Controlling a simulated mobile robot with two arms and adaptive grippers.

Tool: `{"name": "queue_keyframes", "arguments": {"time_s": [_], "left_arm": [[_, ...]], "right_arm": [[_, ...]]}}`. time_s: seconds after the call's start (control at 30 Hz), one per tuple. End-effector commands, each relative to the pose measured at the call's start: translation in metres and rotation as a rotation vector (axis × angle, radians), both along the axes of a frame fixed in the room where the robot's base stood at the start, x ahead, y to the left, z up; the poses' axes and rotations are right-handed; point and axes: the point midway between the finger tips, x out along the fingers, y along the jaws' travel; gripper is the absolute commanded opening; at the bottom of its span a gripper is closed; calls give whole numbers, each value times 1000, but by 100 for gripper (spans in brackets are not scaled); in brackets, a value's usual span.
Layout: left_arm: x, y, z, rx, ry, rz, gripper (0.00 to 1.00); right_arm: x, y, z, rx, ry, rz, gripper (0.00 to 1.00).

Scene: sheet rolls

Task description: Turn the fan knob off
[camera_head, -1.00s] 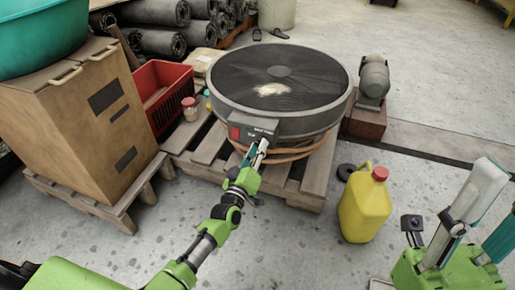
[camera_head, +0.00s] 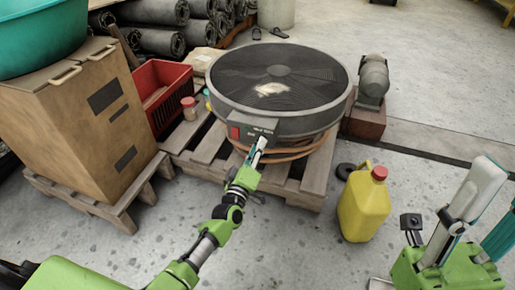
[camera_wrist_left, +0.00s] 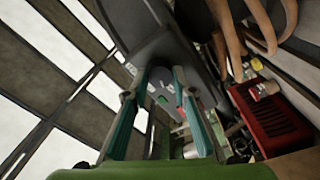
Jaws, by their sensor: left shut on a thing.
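The big round fan (camera_head: 235,93) lies flat on a wooden pallet, its dark grille facing up. Its control box (camera_head: 254,127) sticks out at the front, with a red patch on its left and small white lettering. My left gripper (camera_head: 260,144) is at the front of this box, shut on the fan knob, which its fingers hide. In the left wrist view my left gripper (camera_wrist_left: 167,75) has its two fingers against the grey box face (camera_wrist_left: 164,100), which shows small green marks. My right gripper (camera_head: 500,198) is open and empty at the lower right, far from the fan.
A yellow jug (camera_head: 364,208) with a red cap stands right of the pallet (camera_head: 304,188). A cardboard box (camera_head: 75,125), a red crate (camera_head: 160,93) and a small jar (camera_head: 189,108) are at left. A motor (camera_head: 373,80) stands right of the fan.

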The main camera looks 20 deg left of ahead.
Motion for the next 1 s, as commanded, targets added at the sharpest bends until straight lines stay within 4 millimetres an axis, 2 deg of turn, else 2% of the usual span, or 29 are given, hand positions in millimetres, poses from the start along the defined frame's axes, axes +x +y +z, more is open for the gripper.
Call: {"name": "queue_keyframes", "arguments": {"time_s": [0.03,0.07,0.1,0.13,0.43,0.57,0.67,1.0], "left_arm": [[0,0,-1,-3,2,0,3],[0,0,-1,-3,2,0,30],[0,0,-1,-2,2,0,40],[0,0,-1,-2,2,0,41],[0,0,0,0,1,1,41],[-8,0,-2,-1,2,0,41],[-23,1,-3,-1,3,1,41],[-94,2,-9,-1,4,1,41]], "right_arm": [[0,0,-1,0,3,0,40],[0,0,-1,0,4,0,40],[0,0,-1,0,4,0,40],[0,0,-1,0,4,0,40],[-2,-1,3,2,-11,-1,40],[-2,-1,3,3,-13,-2,40],[-2,-1,3,2,-11,-1,40],[-1,0,2,1,-8,-1,40]]}}
